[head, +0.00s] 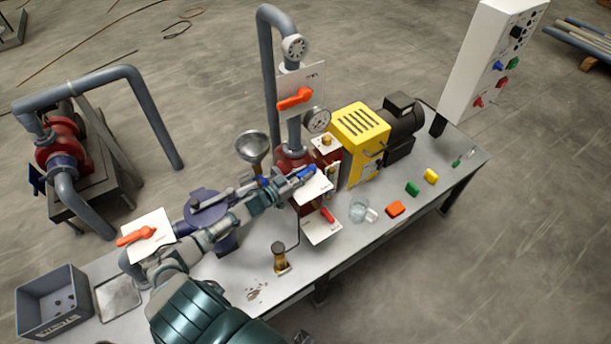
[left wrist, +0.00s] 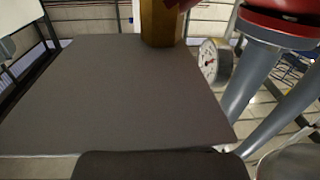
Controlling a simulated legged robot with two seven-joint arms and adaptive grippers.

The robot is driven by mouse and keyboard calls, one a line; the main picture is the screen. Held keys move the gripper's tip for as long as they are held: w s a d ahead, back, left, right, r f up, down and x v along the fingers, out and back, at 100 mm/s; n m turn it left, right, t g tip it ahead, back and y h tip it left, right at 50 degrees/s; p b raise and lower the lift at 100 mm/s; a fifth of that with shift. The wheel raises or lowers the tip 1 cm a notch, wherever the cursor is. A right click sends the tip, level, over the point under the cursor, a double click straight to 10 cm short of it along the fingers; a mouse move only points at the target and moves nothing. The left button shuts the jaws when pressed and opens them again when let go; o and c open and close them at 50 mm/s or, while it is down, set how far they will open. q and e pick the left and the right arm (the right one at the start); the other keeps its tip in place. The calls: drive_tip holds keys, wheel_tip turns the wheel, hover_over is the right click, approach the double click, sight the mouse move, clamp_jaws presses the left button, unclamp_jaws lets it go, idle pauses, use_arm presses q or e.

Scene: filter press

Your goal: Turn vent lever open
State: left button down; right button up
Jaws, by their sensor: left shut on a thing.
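My left gripper (head: 288,182) reaches in from the left over the bench and is shut at a small blue lever (head: 308,172). The lever sits by a white label plate (head: 316,186) on the red valve body; its label is too small to read. The fingers cover part of the lever, so its exact angle is hard to tell. In the left wrist view a dark grey plate (left wrist: 120,90) fills the middle, with a dark gripper part (left wrist: 160,166) at the bottom edge. The blue lever is not visible there.
An orange lever (head: 295,99) is on the upright pipe and a red lever (head: 327,215) is below. A pressure gauge (head: 318,121), a funnel (head: 252,147) and a yellow pump unit (head: 360,135) stand close by. A beaker (head: 358,212) and coloured blocks lie right.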

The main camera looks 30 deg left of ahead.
use_arm(q)
drive_tip(key=shift+a+f+m+g+h, duration=0.25)
drive_tip(key=shift+m+h, duration=0.25)
drive_tip(key=shift+h, duration=0.3)
drive_tip(key=shift+r+b, duration=0.1)
drive_tip(key=shift+b, duration=0.2)
drive_tip(key=c, duration=1)
unclamp_jaws()
drive_tip(key=shift+w+a, duration=0.1)
drive_tip(key=shift+w, duration=0.05)
drive_tip(key=v, duration=1.2)
drive_tip(key=shift+a, duration=0.2)
drive_tip(key=shift+w, duration=0.1)
